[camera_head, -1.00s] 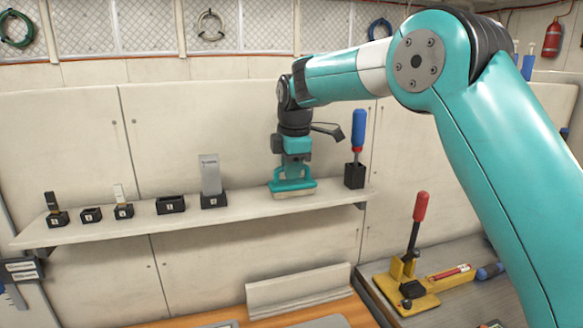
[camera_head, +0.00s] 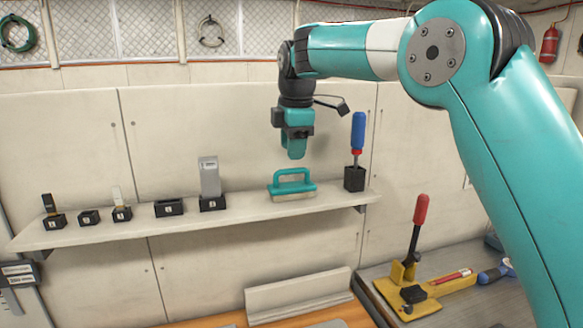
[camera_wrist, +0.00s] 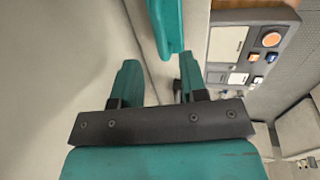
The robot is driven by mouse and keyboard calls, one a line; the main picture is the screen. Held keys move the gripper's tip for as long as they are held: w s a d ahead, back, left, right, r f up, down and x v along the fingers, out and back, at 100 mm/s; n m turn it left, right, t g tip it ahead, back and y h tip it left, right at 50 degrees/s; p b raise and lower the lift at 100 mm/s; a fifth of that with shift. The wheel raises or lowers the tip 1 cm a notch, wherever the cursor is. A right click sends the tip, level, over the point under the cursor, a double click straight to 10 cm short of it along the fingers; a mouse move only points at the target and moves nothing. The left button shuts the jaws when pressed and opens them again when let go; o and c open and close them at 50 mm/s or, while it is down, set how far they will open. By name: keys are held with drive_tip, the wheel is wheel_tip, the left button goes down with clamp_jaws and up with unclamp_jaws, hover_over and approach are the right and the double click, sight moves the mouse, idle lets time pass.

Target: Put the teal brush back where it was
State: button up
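The teal brush (camera_head: 292,184), with a loop handle and a pale base, rests upright on the wall shelf (camera_head: 245,210). It stands between a grey block in a black holder and a blue-handled tool. My gripper (camera_head: 295,155) is above the brush, clear of its handle, and holds nothing. In the wrist view my gripper's two teal fingers (camera_wrist: 158,82) are apart, and the teal brush handle (camera_wrist: 166,25) shows beyond them at the top edge.
Small black numbered holders stand along the shelf's left part; one, an empty holder (camera_head: 169,208), is near the grey block (camera_head: 210,180). The blue-handled tool (camera_head: 358,135) stands upright close right of the brush. A red-handled lever clamp (camera_head: 417,230) is on the lower right bench.

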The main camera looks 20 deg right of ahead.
drive_tip(key=p+v, duration=0.1)
drive_tip(key=v, duration=0.4)
drive_tip(key=s+a+f+m+y, duration=0.1)
drive_tip(key=s+f+m, duration=0.2)
drive_tip(key=s, duration=0.9)
drive_tip(key=s+a+f+m+g+y, duration=0.1)
drive_tip(key=s+f+m, duration=0.3)
drive_tip(key=s, duration=0.8)
drive_tip(key=s+a+f+m+g+y, duration=0.1)
drive_tip(key=s+f+m, duration=0.3)
drive_tip(key=s, duration=0.8)
wheel_tip(320, 180, down, 3)
drive_tip(key=shift+s+a+r+y, duration=0.1)
drive_tip(key=shift+s+a+y, duration=0.3)
drive_tip(key=shift+a+y, duration=0.3)
